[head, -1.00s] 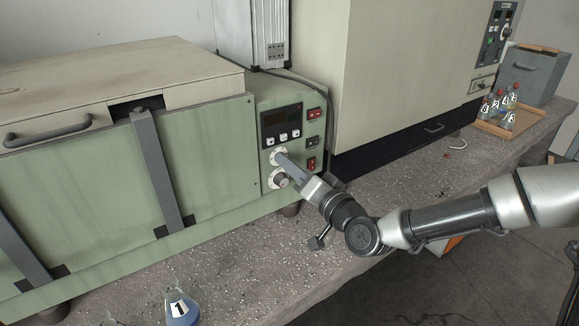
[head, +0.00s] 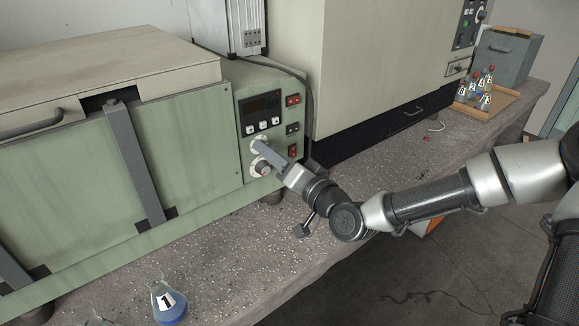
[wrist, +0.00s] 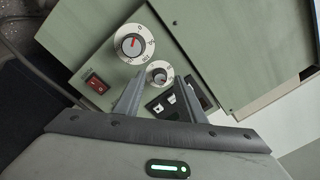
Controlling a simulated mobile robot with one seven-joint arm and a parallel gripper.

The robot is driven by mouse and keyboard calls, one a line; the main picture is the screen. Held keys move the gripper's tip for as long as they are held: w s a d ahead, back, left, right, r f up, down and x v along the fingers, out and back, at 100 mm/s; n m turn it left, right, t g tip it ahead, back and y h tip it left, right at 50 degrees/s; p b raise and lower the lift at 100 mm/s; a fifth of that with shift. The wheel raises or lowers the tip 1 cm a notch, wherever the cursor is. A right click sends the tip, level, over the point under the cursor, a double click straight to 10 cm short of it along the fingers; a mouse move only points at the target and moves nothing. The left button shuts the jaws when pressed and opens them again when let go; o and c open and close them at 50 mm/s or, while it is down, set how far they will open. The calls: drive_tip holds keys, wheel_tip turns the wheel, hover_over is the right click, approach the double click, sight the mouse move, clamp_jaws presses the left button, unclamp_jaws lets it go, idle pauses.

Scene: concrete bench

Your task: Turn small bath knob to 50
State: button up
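The small knob (wrist: 159,75) is a grey cap on a white dial, set on the green bath's control panel near the display. In the head view, the small knob (head: 256,144) is the upper one, partly hidden by my finger. My gripper (head: 262,152) reaches it from the lower right. In the wrist view my gripper (wrist: 160,82) has its two fingers apart, with the small knob seen between their tips. I cannot tell whether they touch it. The dial numbers on it are too small to read. A larger knob (wrist: 131,44) with a red pointer sits beside it.
A red rocker switch (wrist: 96,83) is near the knobs. The display (head: 261,105) and white buttons are above them. A flask labelled 1 (head: 168,303) stands at the bench front. A tray (head: 508,98) of several flasks is at the far right.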

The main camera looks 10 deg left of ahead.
drive_tip(key=p+v, duration=1.2)
drive_tip(key=v, duration=0.5)
drive_tip(key=shift+w+p, duration=0.1)
drive_tip(key=shift+p, duration=0.2)
